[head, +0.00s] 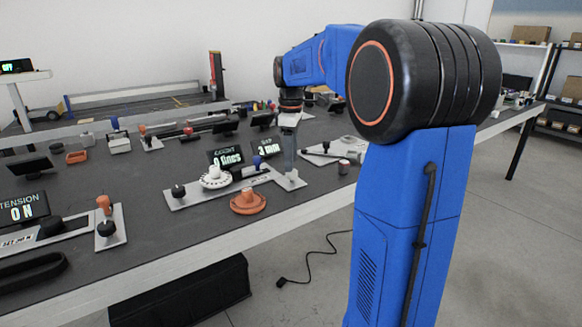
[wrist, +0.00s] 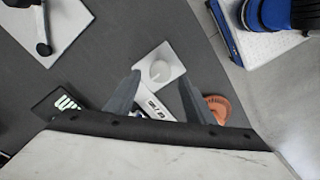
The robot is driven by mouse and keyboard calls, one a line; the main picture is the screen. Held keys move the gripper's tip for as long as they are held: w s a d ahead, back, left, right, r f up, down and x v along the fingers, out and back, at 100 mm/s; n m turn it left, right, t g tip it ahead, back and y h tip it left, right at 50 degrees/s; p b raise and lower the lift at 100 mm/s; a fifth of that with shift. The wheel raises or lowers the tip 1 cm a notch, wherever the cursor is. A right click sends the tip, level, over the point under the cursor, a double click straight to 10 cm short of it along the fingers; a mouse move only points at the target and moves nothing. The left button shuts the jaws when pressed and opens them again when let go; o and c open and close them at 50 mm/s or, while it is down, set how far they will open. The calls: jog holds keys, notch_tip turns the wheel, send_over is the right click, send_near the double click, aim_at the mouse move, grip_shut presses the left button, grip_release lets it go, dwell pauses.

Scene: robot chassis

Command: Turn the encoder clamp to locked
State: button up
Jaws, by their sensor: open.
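My gripper (head: 289,172) reaches down over the right end of a pale plate on the bench. In the wrist view my gripper (wrist: 157,78) is open, its two grey fingers apart on either side of a pale round knob (wrist: 160,71). The knob sits on a white square plate (wrist: 174,54), with a lettered strip (wrist: 153,104) running from it. I see nothing held. I cannot tell contact with the knob. No label naming the encoder clamp is readable, and its lock state cannot be told.
An orange round piece (head: 247,202) lies in front of the plate and shows beside the right finger in the wrist view (wrist: 218,108). A black lever on a plate (wrist: 43,46) is nearby.

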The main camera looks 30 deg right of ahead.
aim_at(292, 175)
jog(key=shift+f, duration=1.6)
jog(key=c, duration=1.1)
jog(key=shift+o, duration=0.2)
